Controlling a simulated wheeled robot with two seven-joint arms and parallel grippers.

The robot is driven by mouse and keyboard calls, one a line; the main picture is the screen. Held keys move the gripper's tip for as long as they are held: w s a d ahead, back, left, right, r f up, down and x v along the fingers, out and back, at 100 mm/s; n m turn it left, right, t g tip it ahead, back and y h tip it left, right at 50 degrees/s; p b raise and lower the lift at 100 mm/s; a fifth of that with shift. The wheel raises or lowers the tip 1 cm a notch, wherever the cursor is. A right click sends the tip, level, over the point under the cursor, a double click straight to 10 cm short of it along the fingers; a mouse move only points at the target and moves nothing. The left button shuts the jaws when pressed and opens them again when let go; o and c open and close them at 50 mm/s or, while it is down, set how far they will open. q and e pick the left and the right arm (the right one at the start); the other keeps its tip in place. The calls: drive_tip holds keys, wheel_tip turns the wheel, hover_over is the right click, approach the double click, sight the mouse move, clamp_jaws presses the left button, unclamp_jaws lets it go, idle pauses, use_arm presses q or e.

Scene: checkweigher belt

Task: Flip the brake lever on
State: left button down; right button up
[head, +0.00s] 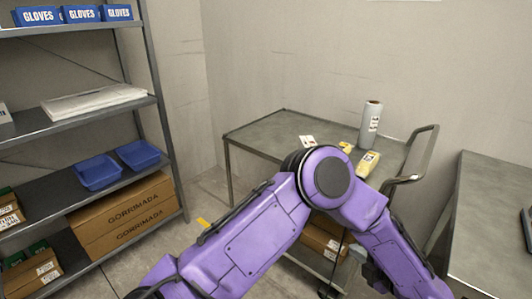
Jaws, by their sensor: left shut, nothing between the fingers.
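A grey metal cart (262,134) with a bent tube handle (430,148) on its right stands against the back wall. I cannot make out a brake lever for certain. A small dark part (326,291) shows low at the cart's front, too small to identify. My purple left arm crosses in front of the cart and hides part of its front and lower shelf. My left gripper (368,271) seems to be the dark shape beside the forearm, low in front of the cart. It is shut and empty, largely hidden. My right gripper is out of view.
On the cart are a white roll (371,116), a yellowish pack (368,163) and a white card (308,141). Boxes (322,235) sit on its lower shelf. Shelving (148,101) stands left, a grey table (490,215) right. Some floor is clear between shelving and cart.

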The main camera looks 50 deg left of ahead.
use_arm(q)
drive_tip(key=s+a+f+m+t+h+p, duration=0.1)
drive_tip(key=s+a+f+m+h+p, duration=0.2)
drive_tip(key=s+f+m, duration=0.4)
drive_tip(key=s+a+f+m+t+h+p, duration=0.1)
drive_tip(key=s+f+m+h, duration=0.4)
drive_tip(key=s+m, duration=0.9)
drive_tip(key=shift+a+f+m+t+p, duration=0.3)
drive_tip(key=shift+a+f+m+p, duration=0.2)
drive_tip(key=shift+a+f+p, duration=0.7)
drive_tip(key=shift+d+f, duration=0.25)
drive_tip(key=shift+d, duration=0.1)
drive_tip(key=s+a+f+m+g+h, duration=0.1)
drive_tip(key=s+m+g, duration=0.1)
drive_tip(key=s, duration=0.8)
drive_tip(key=shift+a+m+g, duration=0.15)
drive_tip(key=shift+m+g, duration=0.25)
drive_tip(key=shift+m, duration=0.2)
drive_tip(key=shift+f, duration=0.1)
